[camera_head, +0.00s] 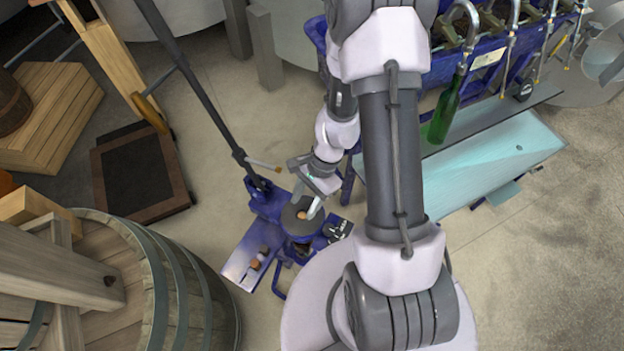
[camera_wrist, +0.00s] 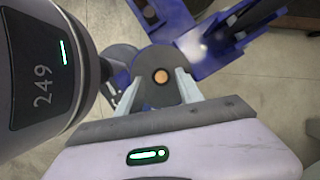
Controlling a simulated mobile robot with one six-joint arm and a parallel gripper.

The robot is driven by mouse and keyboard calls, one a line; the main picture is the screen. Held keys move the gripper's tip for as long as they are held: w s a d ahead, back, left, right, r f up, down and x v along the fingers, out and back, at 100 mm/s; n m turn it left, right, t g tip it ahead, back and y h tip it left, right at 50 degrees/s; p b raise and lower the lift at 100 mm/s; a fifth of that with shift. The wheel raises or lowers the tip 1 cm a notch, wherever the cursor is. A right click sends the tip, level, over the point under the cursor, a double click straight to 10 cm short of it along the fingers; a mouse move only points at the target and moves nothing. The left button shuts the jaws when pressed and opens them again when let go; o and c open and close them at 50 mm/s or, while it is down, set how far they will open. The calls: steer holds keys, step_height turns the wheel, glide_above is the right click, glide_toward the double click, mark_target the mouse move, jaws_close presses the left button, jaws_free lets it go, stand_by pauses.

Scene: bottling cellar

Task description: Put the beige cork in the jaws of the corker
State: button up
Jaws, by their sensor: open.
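The blue corker (camera_head: 268,203) stands on the floor at the centre, with a round dark grey top (camera_head: 290,221). A beige cork (camera_head: 302,215) shows as a round end in the middle of that top; it also shows in the wrist view (camera_wrist: 161,76). How deep it sits there I cannot tell. My gripper (camera_head: 309,206) is just above the grey top. In the wrist view its pale fingers (camera_wrist: 160,83) are open, one on each side of the cork, with gaps visible between cork and fingers.
Small brownish corks (camera_head: 255,264) lie on the corker's blue tray (camera_head: 237,268). The corker's long lever (camera_head: 205,90) rises to the upper left. A wooden barrel (camera_head: 165,290) stands at lower left. A bottling bench with a green bottle (camera_head: 441,115) is on the right.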

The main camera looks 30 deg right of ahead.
steer(key=p+v, duration=0.5)
steer(key=v, duration=1)
steer(key=shift+r, duration=0.25)
steer(key=a+r+n+t+h+b, duration=0.2)
steer(key=a+r+n+t+b, duration=0.1)
steer(key=a+r+n+b, duration=0.35)
steer(key=s+a+r+n+t+b, duration=0.4)
steer(key=s+r+b, duration=0.1)
steer(key=s, duration=0.3)
steer(key=shift+s+r, duration=0.3)
steer(key=shift+r, duration=0.35)
steer(key=shift+a, duration=0.1)
